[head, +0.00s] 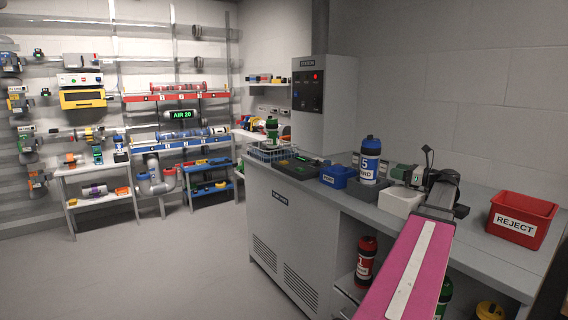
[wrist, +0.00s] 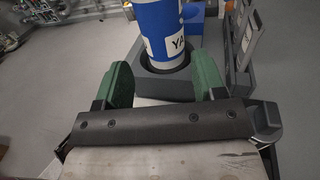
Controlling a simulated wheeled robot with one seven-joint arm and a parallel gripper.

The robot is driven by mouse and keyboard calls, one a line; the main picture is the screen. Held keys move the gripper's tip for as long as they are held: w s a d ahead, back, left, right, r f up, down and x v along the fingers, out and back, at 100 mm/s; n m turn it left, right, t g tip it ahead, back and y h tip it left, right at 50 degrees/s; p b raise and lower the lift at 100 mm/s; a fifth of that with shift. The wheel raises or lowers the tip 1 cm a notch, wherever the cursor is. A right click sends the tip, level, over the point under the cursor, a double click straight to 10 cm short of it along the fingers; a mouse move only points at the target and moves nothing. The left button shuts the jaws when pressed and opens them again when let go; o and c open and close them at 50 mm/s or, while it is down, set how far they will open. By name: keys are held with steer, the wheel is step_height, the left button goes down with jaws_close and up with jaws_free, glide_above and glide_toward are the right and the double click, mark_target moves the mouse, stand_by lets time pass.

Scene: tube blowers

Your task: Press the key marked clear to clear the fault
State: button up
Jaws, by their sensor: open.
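A grey wall cabinet (head: 325,105) in the head view carries a dark control panel (head: 308,91) with a lit red lamp (head: 315,77) and small keys. The key markings are too small to read, so I cannot tell which is clear. My gripper (head: 418,176) is over the counter, to the right of and lower than the panel. In the wrist view my gripper (wrist: 164,82) is open, with green finger pads apart and nothing between them. The panel does not show in the wrist view.
A blue bin (head: 337,177), white block (head: 400,201) and red REJECT bin (head: 521,220) share the counter. Floor at left is clear.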

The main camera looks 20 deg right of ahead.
jaws_close()
stand_by(1.4)
